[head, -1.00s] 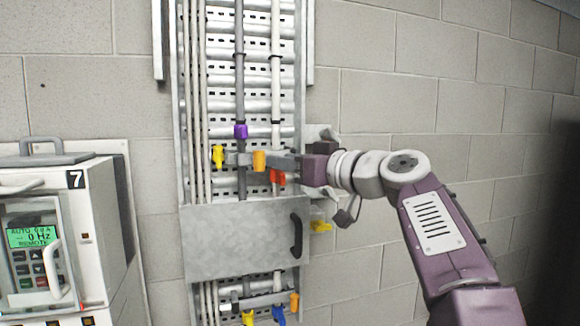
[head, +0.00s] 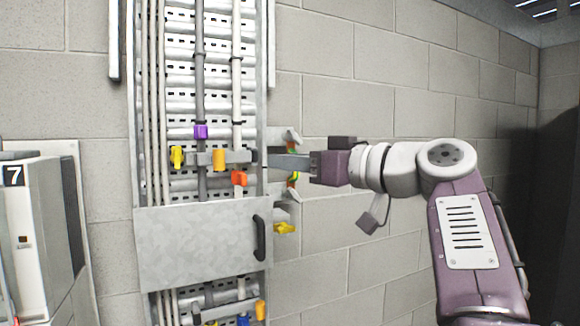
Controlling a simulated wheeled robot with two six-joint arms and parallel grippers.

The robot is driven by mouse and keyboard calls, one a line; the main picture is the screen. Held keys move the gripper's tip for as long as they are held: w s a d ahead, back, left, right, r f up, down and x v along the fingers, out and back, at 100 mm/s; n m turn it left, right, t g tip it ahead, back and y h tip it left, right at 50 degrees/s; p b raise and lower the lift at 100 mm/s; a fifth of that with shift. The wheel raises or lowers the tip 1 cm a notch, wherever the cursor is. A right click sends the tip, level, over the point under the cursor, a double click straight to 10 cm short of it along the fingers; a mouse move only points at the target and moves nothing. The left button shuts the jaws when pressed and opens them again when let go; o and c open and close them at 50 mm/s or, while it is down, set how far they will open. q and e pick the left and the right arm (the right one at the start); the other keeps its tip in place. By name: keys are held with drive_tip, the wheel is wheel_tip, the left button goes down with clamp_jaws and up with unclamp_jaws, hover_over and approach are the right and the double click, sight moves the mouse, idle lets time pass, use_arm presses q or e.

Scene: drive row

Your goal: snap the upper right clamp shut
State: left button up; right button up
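The upper row of clamps is a grey metal bar (head: 200,158) across the cables, with coloured parts: a yellow one (head: 177,157), a purple one (head: 201,132), an orange one (head: 219,159) and a red one (head: 238,178). The orange and red parts lie at its right side, by the light pipe. The red part sits just below the bar; whether its clamp is latched is too small to tell. My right gripper (head: 277,162) points left at the panel's right edge, apart from the orange part. My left gripper is out of view.
A grey cover plate (head: 195,247) with a black handle (head: 259,238) crosses the panel below. A lower bar with coloured parts (head: 261,310) shows under it. A yellow part (head: 285,228) sits right of the panel. A white cabinet marked 7 (head: 30,215) stands at left.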

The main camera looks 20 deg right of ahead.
drive_tip(key=shift+w+a, duration=0.1)
drive_tip(key=shift+a, duration=0.05)
drive_tip(key=c, duration=0.3)
drive_tip(key=shift+m, duration=0.8)
clamp_jaws()
drive_tip(key=m+y+p, duration=0.1)
drive_tip(key=m+p, duration=1)
drive_tip(key=m, duration=0.4)
approach(223, 161)
drive_tip(key=shift+g, duration=0.4)
drive_tip(key=x, duration=0.3)
drive_tip(key=r+x, duration=0.1)
drive_tip(key=x, duration=0.1)
drive_tip(key=shift+w+a, duration=0.2)
drive_tip(key=shift+w, duration=0.1)
drive_tip(key=shift+w+a+f, duration=0.15)
drive_tip(key=shift+w+a, duration=0.1)
drive_tip(key=shift+w, duration=0.25)
drive_tip(key=shift+w+f, duration=0.1)
